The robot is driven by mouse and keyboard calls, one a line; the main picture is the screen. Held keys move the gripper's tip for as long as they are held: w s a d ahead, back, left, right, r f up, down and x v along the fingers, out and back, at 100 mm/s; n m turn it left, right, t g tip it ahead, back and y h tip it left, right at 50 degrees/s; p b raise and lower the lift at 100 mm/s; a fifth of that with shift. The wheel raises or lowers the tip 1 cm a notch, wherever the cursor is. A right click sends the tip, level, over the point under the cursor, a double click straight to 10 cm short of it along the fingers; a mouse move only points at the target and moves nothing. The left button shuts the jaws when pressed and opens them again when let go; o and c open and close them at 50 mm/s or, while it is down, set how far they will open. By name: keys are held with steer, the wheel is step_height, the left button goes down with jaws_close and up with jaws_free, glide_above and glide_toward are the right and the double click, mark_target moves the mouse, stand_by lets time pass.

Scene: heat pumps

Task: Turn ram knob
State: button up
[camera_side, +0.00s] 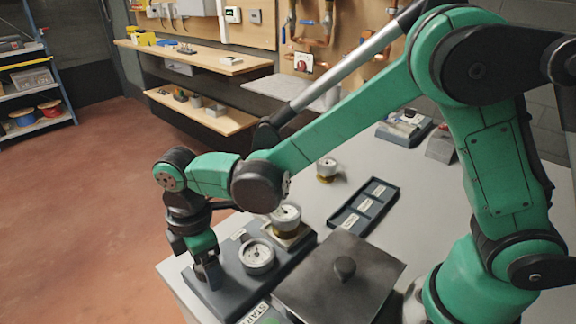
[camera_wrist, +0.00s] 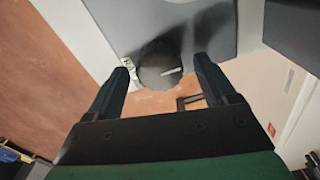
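A dark round knob (camera_wrist: 155,62) with a white pointer mark shows in the wrist view, on the edge of a grey panel; I take it to be the ram knob. My gripper (camera_wrist: 161,66) is open, with one black finger on each side of the knob and a gap visible on both sides. In the side view my gripper (camera_side: 208,275) points down at the left end of the dark panel (camera_side: 232,284). There the gripper hides the knob. I cannot tell how far down the fingers reach around it.
A dark square plate (camera_side: 315,285) with a black handle lies to the right.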

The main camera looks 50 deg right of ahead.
jaws_close()
steer(key=shift+m, duration=0.3)
steer(key=m, duration=0.3)
steer(key=shift+m, duration=0.3)
steer(key=m, duration=0.4)
steer(key=shift+w, duration=0.1)
steer(key=m, duration=0.5)
steer(key=shift+d, duration=0.1)
steer(key=shift+m, duration=2.3)
